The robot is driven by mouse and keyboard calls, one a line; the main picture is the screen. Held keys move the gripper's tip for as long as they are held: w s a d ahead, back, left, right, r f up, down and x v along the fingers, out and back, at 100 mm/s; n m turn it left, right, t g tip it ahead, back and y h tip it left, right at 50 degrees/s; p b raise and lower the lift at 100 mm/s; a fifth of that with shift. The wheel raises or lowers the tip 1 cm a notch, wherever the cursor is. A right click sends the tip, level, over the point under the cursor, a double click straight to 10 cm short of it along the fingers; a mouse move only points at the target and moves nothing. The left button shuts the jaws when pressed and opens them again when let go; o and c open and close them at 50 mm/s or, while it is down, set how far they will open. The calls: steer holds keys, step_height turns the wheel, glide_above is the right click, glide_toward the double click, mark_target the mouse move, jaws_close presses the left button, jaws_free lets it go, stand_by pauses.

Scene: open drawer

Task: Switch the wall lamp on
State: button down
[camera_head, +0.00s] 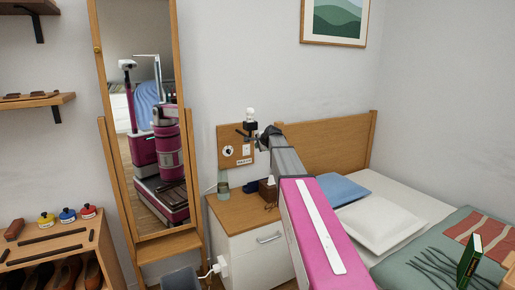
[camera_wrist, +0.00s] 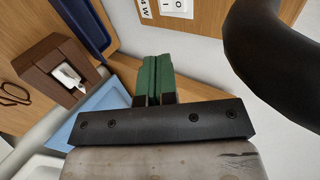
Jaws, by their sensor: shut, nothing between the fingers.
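A wooden panel (camera_head: 229,150) is fixed to the wall above the nightstand. It carries a round white dial (camera_head: 229,151), a small white switch plate (camera_head: 246,150) and a printed label (camera_head: 244,161). A lamp with a white bulb (camera_head: 250,113) stands at the panel's top edge; I cannot tell whether it is lit. In the wrist view, a white plate marked O and I (camera_wrist: 178,7) shows at the top edge, partly cut off. My gripper (camera_wrist: 154,62) is shut and empty, its green fingertips together below that plate and apart from it. In the head view my arm mostly hides it.
A nightstand (camera_head: 240,213) stands under the panel, with a brown tissue box (camera_wrist: 52,67) and a blue tray (camera_wrist: 82,22) near my gripper. A black curved part (camera_wrist: 262,50) fills the wrist view's right. A bed with a blue pillow (camera_head: 342,188) stands right, a mirror (camera_head: 130,75) left.

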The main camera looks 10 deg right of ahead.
mark_target(247, 153)
steer(key=s+a+f+n+g+h, duration=0.1)
steer(key=s+f+n+g, duration=0.25)
steer(key=s+f, duration=0.7)
steer(key=s+a+f+n+g+h, duration=0.15)
steer(key=s+f+n, duration=0.25)
steer(key=s+f, duration=0.7)
steer(key=s+a+f+n+g, duration=0.1)
steer(key=s+f+n+g, duration=0.4)
steer(key=s, duration=1)
steer(key=w+d+r+m+t, duration=0.1)
steer(key=w+r+m+t, duration=0.2)
steer(key=w+r, duration=0.5)
steer(key=w+d+r+m+t+y, duration=0.1)
steer(key=w+r+m+t, duration=0.2)
steer(key=w, duration=1.3)
steer(key=w+d+r+m+t+y, duration=0.1)
steer(key=w+r+m+t, duration=0.3)
steer(key=w+r, duration=0.8)
step_height(247, 153, up, 2)
steer(key=shift+w+d+m, duration=0.15)
steer(key=shift+d+m, duration=0.15)
steer(key=shift+m, duration=0.95)
steer(key=shift+f+y, duration=0.1)
steer(key=shift+y, duration=0.15)
